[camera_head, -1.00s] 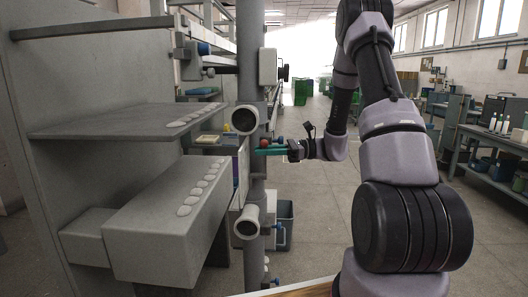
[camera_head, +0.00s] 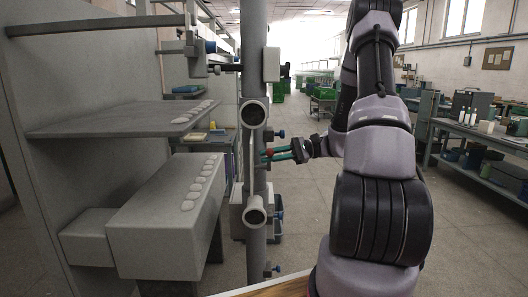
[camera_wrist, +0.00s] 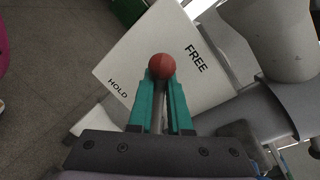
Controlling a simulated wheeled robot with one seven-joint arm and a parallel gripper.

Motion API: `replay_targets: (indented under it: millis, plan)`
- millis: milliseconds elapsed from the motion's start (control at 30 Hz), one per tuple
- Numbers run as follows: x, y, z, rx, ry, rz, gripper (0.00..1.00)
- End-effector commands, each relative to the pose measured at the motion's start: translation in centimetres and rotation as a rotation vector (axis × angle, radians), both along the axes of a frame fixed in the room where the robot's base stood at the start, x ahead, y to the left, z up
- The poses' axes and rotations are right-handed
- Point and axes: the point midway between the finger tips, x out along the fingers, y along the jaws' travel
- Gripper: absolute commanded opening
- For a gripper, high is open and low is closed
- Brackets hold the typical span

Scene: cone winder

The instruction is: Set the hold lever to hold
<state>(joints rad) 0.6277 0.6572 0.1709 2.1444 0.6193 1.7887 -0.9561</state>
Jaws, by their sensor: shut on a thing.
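The hold lever ends in a red ball knob (camera_wrist: 161,66), and its thin rod (camera_wrist: 158,118) runs back between my fingers. Behind it is a white plate (camera_wrist: 140,50) marked HOLD at left and FREE at right. In the wrist view the knob appears between the two words, closer to FREE. My gripper (camera_wrist: 161,88) has teal fingers shut on the lever just below the knob. In the head view my gripper (camera_head: 273,154) reaches in from the right to the machine's grey post (camera_head: 258,175); the plate's words cannot be read there.
Two round dark-ended cylinders, an upper one (camera_head: 252,113) and a lower one (camera_head: 255,210), stick out from the post above and below my gripper. A grey shelf (camera_head: 110,122) and box (camera_head: 150,240) stand at left. Open floor lies behind my arm; a workbench (camera_head: 490,150) is at right.

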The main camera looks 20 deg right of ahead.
Motion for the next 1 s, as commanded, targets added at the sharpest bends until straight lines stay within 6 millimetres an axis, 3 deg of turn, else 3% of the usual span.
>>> replay_targets:
  millis: [600, 1000]
  plan:
    - [-2.5, 0.8, -4.6, -0.173, -0.531, -0.002, 0.0]
    - [-2.7, 0.8, -6.5, -0.238, -0.731, 0.0, 0.0]
